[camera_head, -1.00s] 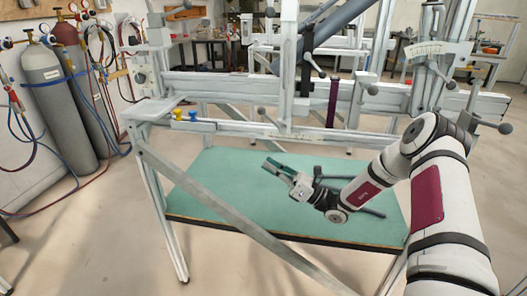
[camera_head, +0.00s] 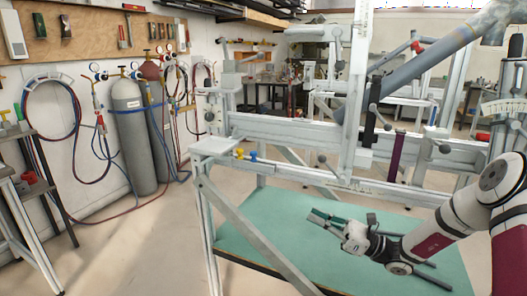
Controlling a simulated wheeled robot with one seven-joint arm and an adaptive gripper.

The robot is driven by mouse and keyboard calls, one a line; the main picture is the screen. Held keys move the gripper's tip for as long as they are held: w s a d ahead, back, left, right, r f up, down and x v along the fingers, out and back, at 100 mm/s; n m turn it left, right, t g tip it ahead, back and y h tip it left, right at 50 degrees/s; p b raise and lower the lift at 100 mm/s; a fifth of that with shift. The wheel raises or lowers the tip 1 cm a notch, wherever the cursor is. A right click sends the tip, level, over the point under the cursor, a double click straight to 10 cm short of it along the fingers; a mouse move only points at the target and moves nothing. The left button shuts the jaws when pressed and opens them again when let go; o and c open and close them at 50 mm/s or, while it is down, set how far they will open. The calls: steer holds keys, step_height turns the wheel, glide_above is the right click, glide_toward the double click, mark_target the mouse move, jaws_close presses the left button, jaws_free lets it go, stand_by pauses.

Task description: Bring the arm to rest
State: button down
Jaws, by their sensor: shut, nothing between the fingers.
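My gripper (camera_head: 325,219) is in the head view at the lower right, at the end of my white and dark red arm. It is over the green board (camera_head: 272,238) in the lower part of the frame jig. Its fingers are shut with nothing held, and they point to the left. The arm comes in from the right edge and is bent at the elbow. I cannot tell how far the gripper is above the board.
The grey frame jig (camera_head: 290,127) stands around the board, with a diagonal brace (camera_head: 250,232) in front. Gas cylinders (camera_head: 133,135) stand by the wall. A shelf (camera_head: 45,190) is at far left. Floor between is clear.

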steer(key=s+a+r+n+g+h, duration=0.45)
steer(key=s+n+g, duration=0.2)
steer(key=s, duration=0.35)
steer(key=s+a+r+n+g+h, duration=0.45)
steer(key=s+n+g, duration=0.2)
steer(key=s, duration=0.35)
steer(key=s+d+r+n+t+h, duration=0.25)
steer(key=s+d+n+h, duration=0.3)
steer(key=s, duration=0.55)
steer(key=s+d+r+n+t+h, duration=0.1)
steer(key=s+d+n+t+h, duration=0.4)
steer(key=s, duration=0.6)
step_height(320, 180, up, 21)
steer(key=d+t+p, duration=0.1)
steer(key=p, duration=1.8)
steer(key=shift+m+h+p, duration=0.3)
steer(key=shift+m+h, duration=0.05)
